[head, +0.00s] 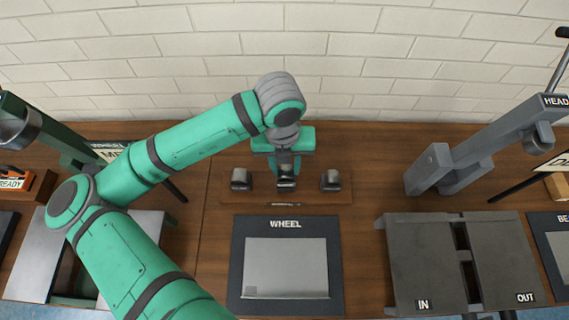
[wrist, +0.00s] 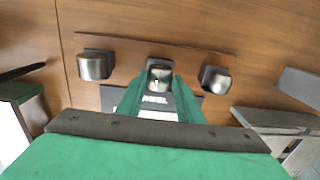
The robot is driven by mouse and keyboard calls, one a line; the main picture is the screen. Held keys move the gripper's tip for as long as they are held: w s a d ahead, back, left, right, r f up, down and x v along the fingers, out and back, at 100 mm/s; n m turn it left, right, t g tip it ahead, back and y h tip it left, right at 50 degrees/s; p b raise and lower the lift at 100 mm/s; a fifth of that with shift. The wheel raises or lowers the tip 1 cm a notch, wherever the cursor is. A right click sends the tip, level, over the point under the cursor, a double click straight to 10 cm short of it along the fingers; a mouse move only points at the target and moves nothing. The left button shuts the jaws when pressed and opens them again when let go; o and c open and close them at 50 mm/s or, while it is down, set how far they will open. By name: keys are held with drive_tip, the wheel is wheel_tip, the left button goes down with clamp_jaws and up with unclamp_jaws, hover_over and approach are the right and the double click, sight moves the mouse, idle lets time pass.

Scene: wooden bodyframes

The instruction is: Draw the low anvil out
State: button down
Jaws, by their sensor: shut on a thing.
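Three small dark metal anvils with rounded bright tops stand in a row at a wooden rack: the left anvil (head: 241,181), the middle anvil (head: 286,184) and the right anvil (head: 331,181). My gripper (head: 286,171) points down at the middle one. In the wrist view, its green fingers (wrist: 158,86) are shut on the middle anvil (wrist: 160,72). The left anvil (wrist: 94,65) and right anvil (wrist: 215,79) stand clear of the fingers. I cannot tell whether the held anvil touches the rack, nor read any mark saying which anvil is low.
A dark panel labelled WHEEL (head: 236,265) with a pale sheet lies in front of the rack (head: 265,204). To the right stand a grey frame labelled HEAD (head: 490,135) and a slotted grey stand (head: 415,265) marked IN and OUT. A READY block (head: 38,190) is far left. A brick wall closes the back.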

drive_tip(key=shift+f, duration=0.1)
drive_tip(key=shift+d, duration=0.1)
idle(0.4)
drive_tip(key=shift+s+r, duration=0.1)
drive_tip(key=shift+r, duration=0.15)
drive_tip(key=shift+r, duration=0.2)
idle(0.5)
drive_tip(key=shift+d, duration=0.15)
idle(0.4)
